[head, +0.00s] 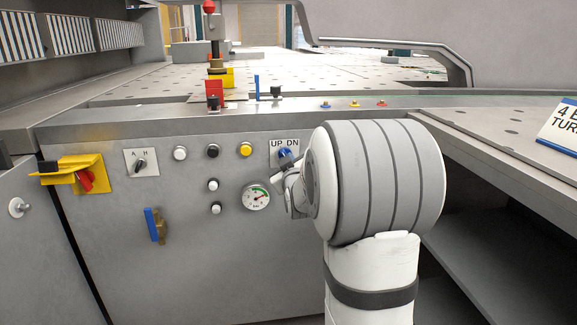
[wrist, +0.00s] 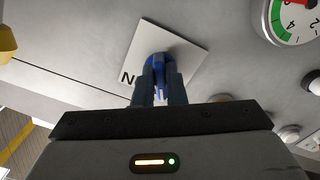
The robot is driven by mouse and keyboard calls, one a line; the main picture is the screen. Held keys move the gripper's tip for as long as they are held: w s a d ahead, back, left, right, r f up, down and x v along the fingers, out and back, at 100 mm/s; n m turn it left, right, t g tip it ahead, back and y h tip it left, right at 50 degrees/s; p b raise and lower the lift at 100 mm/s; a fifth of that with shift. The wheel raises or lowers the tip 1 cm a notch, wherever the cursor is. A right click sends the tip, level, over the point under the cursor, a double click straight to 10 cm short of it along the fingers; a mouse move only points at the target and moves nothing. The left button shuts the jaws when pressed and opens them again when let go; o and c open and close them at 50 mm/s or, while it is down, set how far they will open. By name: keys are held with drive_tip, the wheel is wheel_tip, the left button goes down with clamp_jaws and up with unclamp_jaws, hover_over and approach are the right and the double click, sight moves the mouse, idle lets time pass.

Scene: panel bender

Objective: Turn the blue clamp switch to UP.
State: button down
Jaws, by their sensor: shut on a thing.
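The blue clamp switch (head: 285,154) sits on a white plate (head: 279,144) lettered UP and DN on the grey front panel in the head view. My gripper (head: 287,163) is at the switch, partly hidden behind my own white arm. In the wrist view the two fingers of my gripper (wrist: 158,82) are closed on the blue switch (wrist: 158,60) from either side. The plate (wrist: 185,40) shows behind it with a letter N visible. The fingers hide much of the knob, so I cannot tell which way it points.
A pressure gauge (head: 256,197) is just below and left of the switch. A yellow button (head: 246,149), black button (head: 212,151) and white button (head: 180,153) lie to its left. A blue-handled valve (head: 154,225) and a red switch on a yellow plate (head: 93,170) are farther left.

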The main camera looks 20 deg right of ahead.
idle(0.4)
drive_tip(key=c, duration=1.5)
unclamp_jaws()
drive_tip(key=shift+p+v, duration=0.7)
drive_tip(key=shift+v, duration=3.2)
drive_tip(key=shift+r, duration=0.15)
